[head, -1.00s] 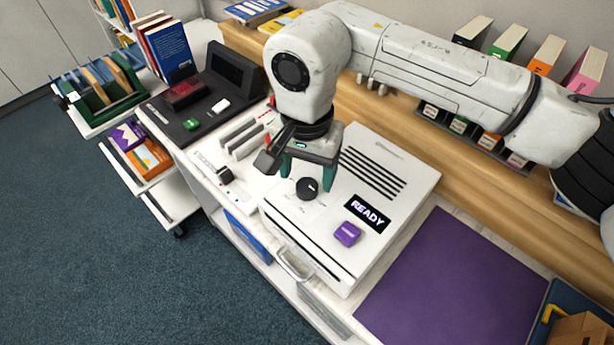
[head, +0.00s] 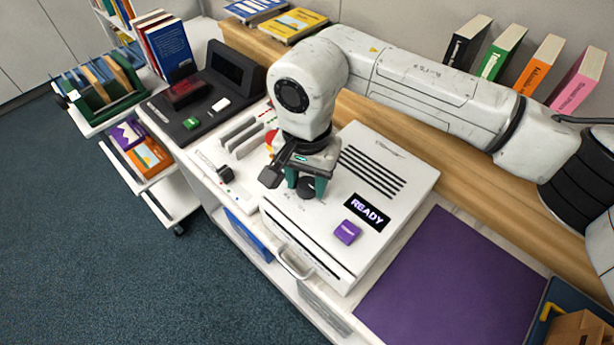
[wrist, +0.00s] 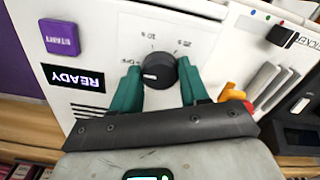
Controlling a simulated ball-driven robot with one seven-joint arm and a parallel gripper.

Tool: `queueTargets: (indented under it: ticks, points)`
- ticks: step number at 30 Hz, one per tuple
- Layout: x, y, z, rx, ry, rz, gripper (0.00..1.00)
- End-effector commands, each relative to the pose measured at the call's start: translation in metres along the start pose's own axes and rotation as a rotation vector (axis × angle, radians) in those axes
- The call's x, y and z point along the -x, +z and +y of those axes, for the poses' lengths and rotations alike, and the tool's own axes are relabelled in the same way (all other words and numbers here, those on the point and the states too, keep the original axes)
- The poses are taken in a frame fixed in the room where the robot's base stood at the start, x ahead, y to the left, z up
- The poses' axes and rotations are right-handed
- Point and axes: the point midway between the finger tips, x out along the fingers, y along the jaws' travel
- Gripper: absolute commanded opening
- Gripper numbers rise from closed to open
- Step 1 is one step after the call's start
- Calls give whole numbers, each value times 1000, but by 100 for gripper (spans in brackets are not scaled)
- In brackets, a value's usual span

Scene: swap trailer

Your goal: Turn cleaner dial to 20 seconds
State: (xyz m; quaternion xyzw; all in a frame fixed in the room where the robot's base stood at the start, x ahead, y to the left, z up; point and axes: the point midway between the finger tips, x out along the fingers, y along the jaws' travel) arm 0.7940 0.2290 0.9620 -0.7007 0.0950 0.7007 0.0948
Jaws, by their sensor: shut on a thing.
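The round black dial (head: 306,188) sits on top of the white cleaner box (head: 400,185). My gripper (head: 305,184) is lowered over it, with a teal finger on each side. In the wrist view the dial (wrist: 160,70) is between the two fingers (wrist: 160,88), which are shut on it. A white pointer mark on the dial points left, towards the OFF label (wrist: 127,70). The 10 s label and the 20 s label (wrist: 182,43) lie further round the dial. The dial's far side is partly hidden in the head view.
A display (head: 367,213) reads READY, next to a purple START button (head: 347,233). A front handle (head: 295,264) is on the box. A purple mat (head: 450,285) lies to the right. A rack with upright slots (head: 240,135) stands to the left.

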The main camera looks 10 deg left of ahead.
Motion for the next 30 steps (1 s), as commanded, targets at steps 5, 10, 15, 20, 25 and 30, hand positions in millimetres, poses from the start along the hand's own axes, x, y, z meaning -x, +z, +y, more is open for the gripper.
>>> queueTargets:
  ticks: [5,10,15,20,25,30]
  points:
    - [0,0,0,0,0,0,15]
    - [0,0,0,-6,0,0,14]
    - [0,0,0,-47,1,1,14]
    - [-1,-1,0,-133,1,1,14]
    - [-1,-1,0,-271,0,2,14]
    - [-1,-1,0,-432,-1,3,14]
